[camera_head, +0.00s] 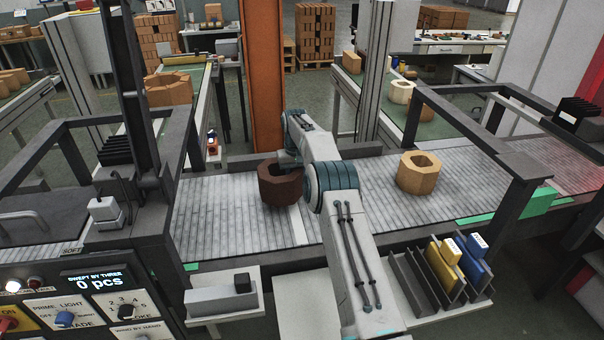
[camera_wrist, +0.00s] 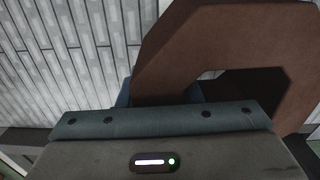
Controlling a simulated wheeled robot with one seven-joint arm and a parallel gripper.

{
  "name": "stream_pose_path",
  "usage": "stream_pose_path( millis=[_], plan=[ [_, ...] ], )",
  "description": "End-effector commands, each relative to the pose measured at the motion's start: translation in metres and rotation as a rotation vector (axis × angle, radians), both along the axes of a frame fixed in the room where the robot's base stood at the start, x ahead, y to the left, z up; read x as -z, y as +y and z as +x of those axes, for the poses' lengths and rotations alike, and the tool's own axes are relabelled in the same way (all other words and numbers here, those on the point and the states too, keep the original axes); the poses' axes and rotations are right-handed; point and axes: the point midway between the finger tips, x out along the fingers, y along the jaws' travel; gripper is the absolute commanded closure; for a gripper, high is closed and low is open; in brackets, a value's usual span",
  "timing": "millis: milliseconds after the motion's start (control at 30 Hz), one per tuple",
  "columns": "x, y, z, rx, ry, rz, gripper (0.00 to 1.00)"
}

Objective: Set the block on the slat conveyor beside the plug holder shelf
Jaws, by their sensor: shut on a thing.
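A dark brown hollow, many-sided block (camera_head: 278,190) is at the far-side wall of my gripper's reach, over the left-middle part of the slat conveyor (camera_head: 215,225). My gripper (camera_head: 290,160) is shut on its rim; the fingers are mostly hidden by my arm. In the wrist view the block (camera_wrist: 190,45) fills the upper right, its hole facing up, with pale slats beside it. I cannot tell whether its underside touches the slats. The plug holder shelf (camera_head: 408,290), a dark slotted rack with yellow and blue plugs, stands at the conveyor's near side, right of my arm.
A tan hollow block (camera_head: 418,174) stands on the conveyor to the right. Dark frames (camera_head: 508,190) rise over both ends. A control panel (camera_head: 75,300) is at lower left, and a small grey fixture (camera_head: 222,298) sits on the near ledge. Slats between my arm and the tan block are bare.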

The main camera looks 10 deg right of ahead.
Motion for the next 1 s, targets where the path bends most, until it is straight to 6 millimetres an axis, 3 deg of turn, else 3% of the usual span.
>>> stream_pose_path(
  millis=[67,400,767,800,833,1000],
  plan=[
    [0.0,0.001,0.001,0.0,-0.005,0.001,1.0],
    [0.035,0.0,0.001,0.001,-0.005,0.002,1.0],
    [0.04,0.0,0.001,0.001,-0.006,0.001,1.0],
    [0.042,0.0,0.0,0.0,-0.001,0.0,0.57],
    [0.042,0.0,0.0,0.0,-0.001,0.0,0.49],
    [0.042,0.0,0.0,0.0,0.0,0.0,0.46]
  ],
)
